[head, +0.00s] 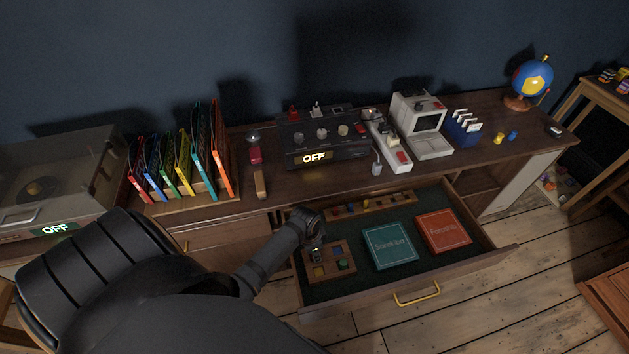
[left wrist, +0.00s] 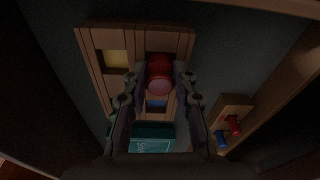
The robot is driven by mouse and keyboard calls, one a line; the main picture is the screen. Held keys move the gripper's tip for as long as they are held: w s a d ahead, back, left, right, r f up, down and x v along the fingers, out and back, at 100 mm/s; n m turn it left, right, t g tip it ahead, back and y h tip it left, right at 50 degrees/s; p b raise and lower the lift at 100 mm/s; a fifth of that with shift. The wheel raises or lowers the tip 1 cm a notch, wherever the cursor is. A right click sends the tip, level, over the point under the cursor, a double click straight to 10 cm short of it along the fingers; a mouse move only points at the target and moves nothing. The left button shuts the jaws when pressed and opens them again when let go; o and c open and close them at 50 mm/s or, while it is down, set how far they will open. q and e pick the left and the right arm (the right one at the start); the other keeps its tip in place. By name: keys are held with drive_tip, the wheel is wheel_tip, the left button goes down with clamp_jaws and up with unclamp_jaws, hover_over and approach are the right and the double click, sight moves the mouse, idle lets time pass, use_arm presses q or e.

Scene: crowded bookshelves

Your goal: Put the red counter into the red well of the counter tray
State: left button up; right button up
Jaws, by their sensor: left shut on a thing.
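The counter tray (head: 353,258) is a small wooden tray with square wells, lying in the open drawer; it also shows in the left wrist view (left wrist: 90,52). A yellow patch (left wrist: 116,58) fills one well and a blue patch (left wrist: 157,102) shows in another. My left gripper (head: 317,256), also in the left wrist view (left wrist: 159,82), points down over the tray. Its fingers are shut on the red counter (left wrist: 159,72), which covers part of the wells. I cannot tell whether the counter touches the tray. A dark reddish well (left wrist: 160,41) shows just beyond it. My right gripper is not in view.
A teal box (head: 389,246) and an orange-red box (head: 443,231) lie right of the tray in the drawer (head: 345,311). A wooden rack with small coloured pieces (head: 391,202) lies along the drawer's back. Drawer walls surround the gripper.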

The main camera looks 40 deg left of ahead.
use_arm(q)
drive_tip(key=shift+s+f, duration=0.1)
drive_tip(key=shift+f, duration=0.05)
drive_tip(key=o, duration=0.9)
wheel_tip(320, 180, up, 12)
drive_tip(key=s, duration=0.1)
drive_tip(key=shift+a, duration=0.35)
drive_tip(key=shift+o, duration=0.2)
drive_tip(key=shift+f, duration=0.1)
drive_tip(key=o, duration=0.5)
drive_tip(key=shift+o, duration=0.2)
